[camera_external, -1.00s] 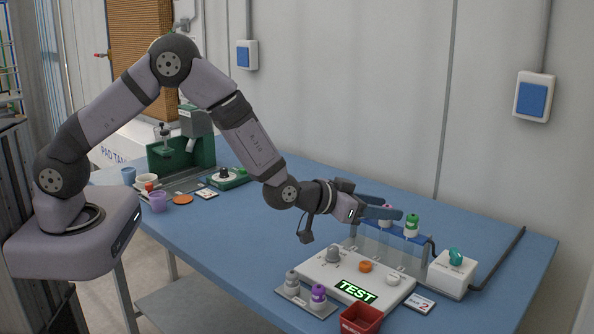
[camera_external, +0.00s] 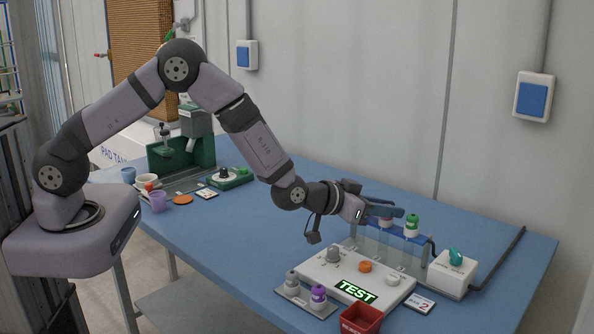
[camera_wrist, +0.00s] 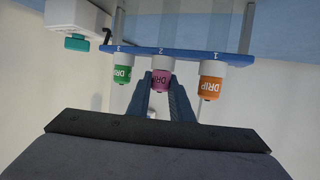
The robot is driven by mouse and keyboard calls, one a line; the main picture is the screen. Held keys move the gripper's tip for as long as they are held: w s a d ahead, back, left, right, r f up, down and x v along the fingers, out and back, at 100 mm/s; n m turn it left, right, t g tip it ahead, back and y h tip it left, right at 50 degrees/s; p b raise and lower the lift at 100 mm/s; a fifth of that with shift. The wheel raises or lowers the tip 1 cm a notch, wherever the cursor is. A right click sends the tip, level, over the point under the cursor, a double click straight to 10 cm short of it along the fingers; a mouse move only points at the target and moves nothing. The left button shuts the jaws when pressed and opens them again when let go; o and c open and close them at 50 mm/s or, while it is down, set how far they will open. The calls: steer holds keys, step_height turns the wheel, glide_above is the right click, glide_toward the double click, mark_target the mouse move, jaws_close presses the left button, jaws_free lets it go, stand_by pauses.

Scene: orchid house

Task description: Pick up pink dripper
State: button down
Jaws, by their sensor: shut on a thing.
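The pink dripper (camera_wrist: 161,82) has a white body and a pink band. It sits between my fingers in the wrist view, at slot 2 of the blue rack (camera_wrist: 180,56). My gripper (camera_wrist: 160,92) is shut on it. In the external view my gripper (camera_external: 392,211) is at the rack and its fingers hide most of the dripper. A green dripper (camera_wrist: 122,74) at slot 3 and an orange dripper (camera_wrist: 211,82) at slot 1 flank it, apart from the fingers.
A white box with a teal knob (camera_external: 455,258) stands right of the rack. A white panel with a TEST display (camera_external: 357,290) lies in front, with a red bin (camera_external: 361,318) and a tray with a purple dripper (camera_external: 318,296). The blue table's middle (camera_external: 265,225) is clear.

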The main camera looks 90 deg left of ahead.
step_height(320, 180, up, 10)
steer(key=shift+b, duration=0.7)
